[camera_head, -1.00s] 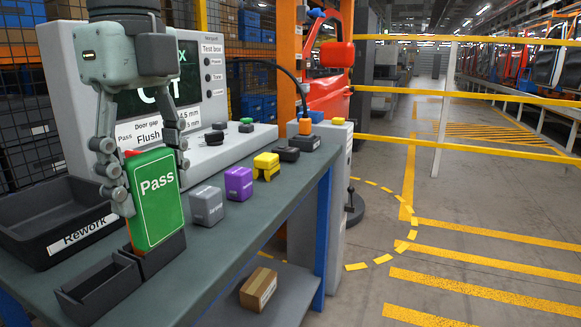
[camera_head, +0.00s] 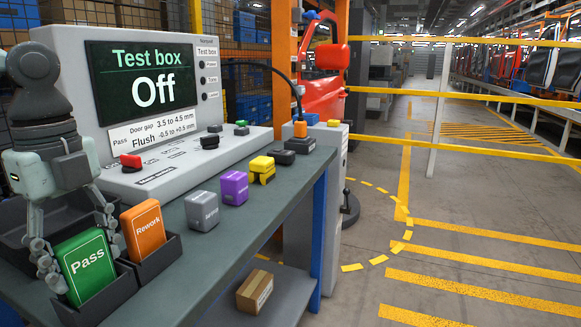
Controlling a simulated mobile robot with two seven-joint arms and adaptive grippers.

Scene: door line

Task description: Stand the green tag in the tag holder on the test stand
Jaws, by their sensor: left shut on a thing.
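The green tag (camera_head: 86,266), marked "Pass", is upright and slightly tilted at the lower left. My left gripper (camera_head: 84,252) comes down from above, shut on the tag, with one finger at each side edge. The tag's lower end is at the left slot of the dark tag holder (camera_head: 115,290); whether it touches the slot floor cannot be told. An orange tag (camera_head: 143,227), marked "Rework", stands in the holder's right slot. My right gripper is not in view.
A test box (camera_head: 150,85) reading "Off" stands behind on the grey bench (camera_head: 185,222). Grey (camera_head: 202,210), purple (camera_head: 235,188) and yellow (camera_head: 262,170) blocks line the bench to the right. A dark bin (camera_head: 20,225) is behind the gripper. Bare bench lies right of the holder.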

